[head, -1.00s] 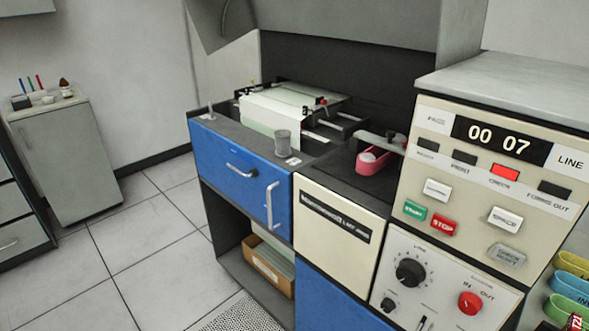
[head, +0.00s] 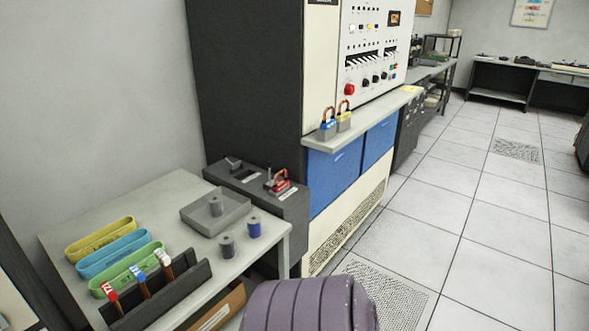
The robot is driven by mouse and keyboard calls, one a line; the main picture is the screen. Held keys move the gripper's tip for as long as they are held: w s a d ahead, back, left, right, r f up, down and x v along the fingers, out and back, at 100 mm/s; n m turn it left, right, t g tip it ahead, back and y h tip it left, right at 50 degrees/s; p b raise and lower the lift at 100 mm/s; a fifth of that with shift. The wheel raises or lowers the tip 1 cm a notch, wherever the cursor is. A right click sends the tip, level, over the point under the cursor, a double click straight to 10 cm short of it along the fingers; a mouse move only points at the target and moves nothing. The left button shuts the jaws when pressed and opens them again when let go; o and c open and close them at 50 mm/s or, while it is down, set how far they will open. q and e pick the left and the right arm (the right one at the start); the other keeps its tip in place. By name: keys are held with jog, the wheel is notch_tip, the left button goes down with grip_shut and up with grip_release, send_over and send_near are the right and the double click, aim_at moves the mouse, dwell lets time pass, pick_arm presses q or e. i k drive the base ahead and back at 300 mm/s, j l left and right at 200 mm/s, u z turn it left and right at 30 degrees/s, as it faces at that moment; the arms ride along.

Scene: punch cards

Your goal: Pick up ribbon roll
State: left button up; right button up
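No label marks the ribbon roll, so I cannot tell for sure which thing it is. Small spool-like rolls are on the grey table (head: 172,190) at the lower left. A dark grey roll (head: 227,245) and a dark blue roll (head: 253,228) stand on the table top in front of the tray. Neither of my grippers is in view, and none is near the rolls.
Yellow (head: 98,238), blue (head: 113,257) and green (head: 126,276) bands lie on the table's left. A dark rack (head: 170,295) holds tagged handles. A purple ribbed object (head: 312,305) fills the bottom centre. The tiled floor (head: 480,235) is open on the right.

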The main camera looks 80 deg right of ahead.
aim_at(226, 241)
jog(key=z, duration=2.05)
jog(key=i+l, duration=0.15)
jog(key=l, duration=0.2)
